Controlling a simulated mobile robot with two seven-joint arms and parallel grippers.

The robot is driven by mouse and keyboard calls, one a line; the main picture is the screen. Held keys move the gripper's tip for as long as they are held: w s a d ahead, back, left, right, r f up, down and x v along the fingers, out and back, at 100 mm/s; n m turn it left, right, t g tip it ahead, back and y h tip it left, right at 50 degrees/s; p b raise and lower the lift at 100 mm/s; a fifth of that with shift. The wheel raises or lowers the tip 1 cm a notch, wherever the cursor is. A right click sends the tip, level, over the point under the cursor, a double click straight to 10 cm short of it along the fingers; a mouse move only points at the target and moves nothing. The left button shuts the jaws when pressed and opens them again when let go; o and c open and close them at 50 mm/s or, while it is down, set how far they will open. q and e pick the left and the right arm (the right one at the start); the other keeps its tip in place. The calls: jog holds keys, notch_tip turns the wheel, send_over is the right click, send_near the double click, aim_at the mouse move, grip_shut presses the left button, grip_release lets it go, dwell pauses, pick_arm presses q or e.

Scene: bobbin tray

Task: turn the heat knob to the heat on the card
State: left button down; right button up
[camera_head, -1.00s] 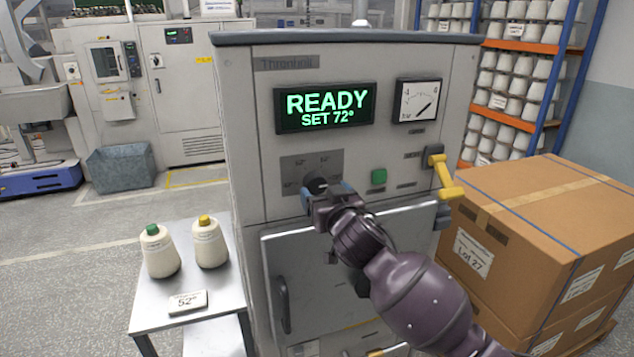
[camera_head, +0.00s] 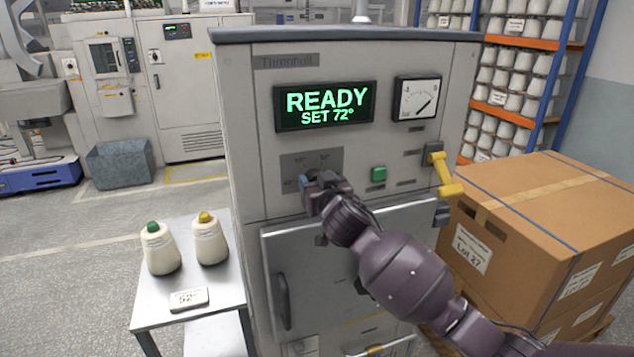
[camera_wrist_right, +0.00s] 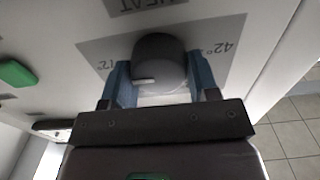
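The heat knob (camera_wrist_right: 159,62) is a dark round knob on a grey scale plate (camera_head: 326,157) on the machine front. In the right wrist view its white mark points left, toward the 72° print; 42° is printed on the right. My right gripper (camera_wrist_right: 160,85) has one blue finger along each side of the knob, with no clear gap. In the head view the right gripper (camera_head: 318,182) hides the knob. The display (camera_head: 325,105) reads READY, SET 72°. The card (camera_head: 188,299) on the side table reads 52°. My left gripper is out of view.
A green button (camera_head: 378,174) and a yellow lever (camera_head: 443,174) are right of the knob. Below is a door with a handle (camera_head: 283,301). Two yarn cones (camera_head: 160,248) stand on the small table (camera_head: 160,314). A cardboard box (camera_head: 530,220) stands at the right.

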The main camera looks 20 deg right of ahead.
jog(key=shift+c, duration=1.1)
jog(key=shift+n, duration=0.3)
jog(key=n, duration=0.3)
jog(key=shift+a+n, duration=0.1)
jog(key=shift+n, duration=0.2)
jog(key=n, duration=0.3)
jog(key=shift+n, duration=0.3)
jog(key=n, duration=0.3)
jog(key=shift+a+f+n, duration=0.1)
jog(key=shift+f+n, duration=0.05)
jog(key=shift+n, duration=0.25)
jog(key=n, duration=0.6)
jog(key=shift+f, duration=0.1)
jog(key=n, duration=0.6)
jog(key=shift+f, duration=0.15)
